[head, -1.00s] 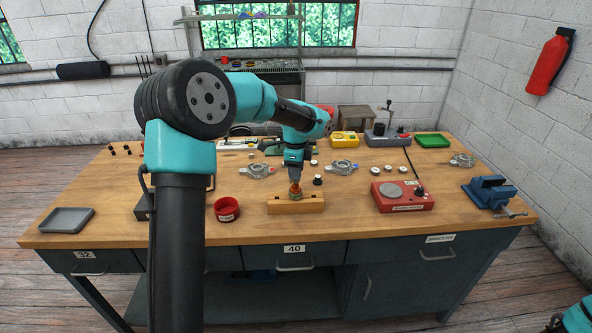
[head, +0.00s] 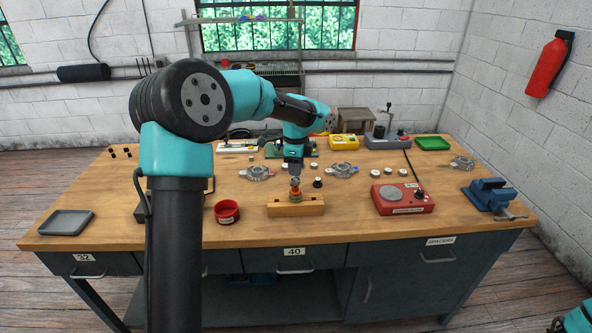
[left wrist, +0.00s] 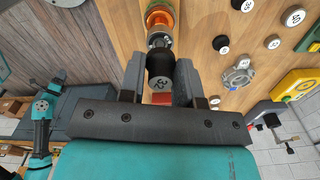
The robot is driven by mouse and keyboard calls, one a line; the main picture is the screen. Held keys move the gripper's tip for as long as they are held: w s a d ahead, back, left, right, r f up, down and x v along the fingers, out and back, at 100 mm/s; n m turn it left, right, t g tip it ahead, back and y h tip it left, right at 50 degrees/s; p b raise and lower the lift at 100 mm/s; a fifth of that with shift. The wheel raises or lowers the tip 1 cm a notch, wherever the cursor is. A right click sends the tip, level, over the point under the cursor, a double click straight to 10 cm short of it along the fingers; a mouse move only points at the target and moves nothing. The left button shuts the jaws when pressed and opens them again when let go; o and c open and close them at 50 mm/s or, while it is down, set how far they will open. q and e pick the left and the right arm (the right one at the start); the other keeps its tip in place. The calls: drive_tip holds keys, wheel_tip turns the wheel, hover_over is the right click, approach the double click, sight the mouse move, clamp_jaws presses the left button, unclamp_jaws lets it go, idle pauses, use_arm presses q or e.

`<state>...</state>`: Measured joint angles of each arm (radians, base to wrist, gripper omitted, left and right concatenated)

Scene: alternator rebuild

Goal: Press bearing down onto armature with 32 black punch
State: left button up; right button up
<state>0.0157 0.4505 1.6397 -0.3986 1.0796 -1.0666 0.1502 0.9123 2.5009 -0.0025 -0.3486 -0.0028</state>
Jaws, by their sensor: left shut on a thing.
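The black punch (left wrist: 160,62), its white end label reading 32, is between the fingers of my left gripper (left wrist: 159,72), which is shut on it. The copper-coloured armature (head: 295,193) stands upright in a wooden block (head: 282,209) near the front of the bench. It also shows in the left wrist view (left wrist: 160,17), with a silvery ring that looks like the bearing (left wrist: 159,39) at its near end, in line with the punch. In the head view my left gripper (head: 294,172) is just above the armature. Whether the punch touches the bearing is unclear. My right gripper is not in view.
A black piece (head: 317,183) stands close right of the armature. A red ring-shaped container (head: 227,211) is left of the block, and a red device (head: 403,198) is to the right. Grey castings (head: 257,173) lie behind.

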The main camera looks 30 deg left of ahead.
use_arm(q)
drive_tip(key=shift+r, duration=1.75)
